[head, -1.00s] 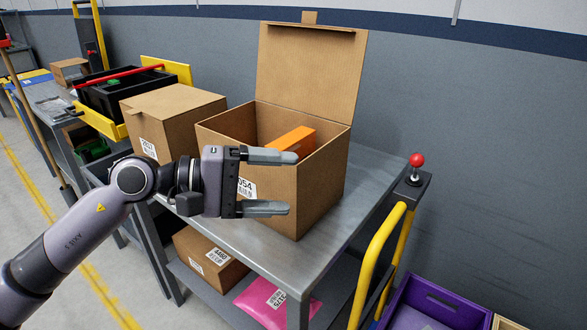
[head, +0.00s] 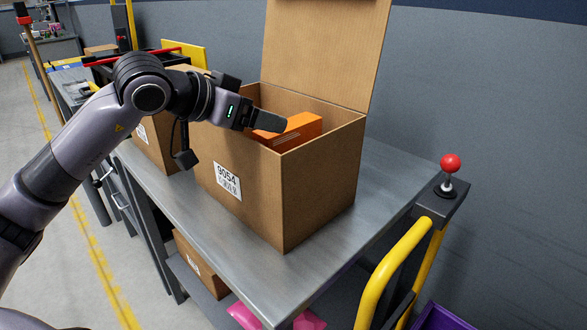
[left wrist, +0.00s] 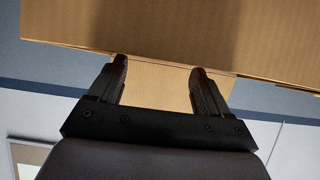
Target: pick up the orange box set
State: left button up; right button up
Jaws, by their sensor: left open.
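The orange box set (head: 301,131) stands inside an open cardboard box (head: 322,200), its top showing above the rim. My left gripper (head: 268,122) reaches over the near left rim of that box, with its fingers at the left end of the orange box. In the head view one finger hides the other. In the left wrist view the gripper (left wrist: 162,78) is open, with two spread dark fingers and only cardboard (left wrist: 160,88) seen between and beyond them. The orange box is not visible there. Whether the fingers touch it I cannot tell. My right gripper is not in view.
The cardboard box stands on a grey metal table (head: 385,190) with its lid (head: 325,50) raised at the back. A closed cardboard box (head: 160,140) is beside it on the left. A yellow rail (head: 390,270) and a red-knobbed lever (head: 450,165) stand at the right.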

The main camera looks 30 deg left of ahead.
pick_arm(q)
jog(key=shift+p+x, duration=0.6)
jog(key=shift+x, duration=2.4)
jog(key=shift+s+d+f, duration=0.15)
jog(key=shift+s+d, duration=0.05)
grip_shut()
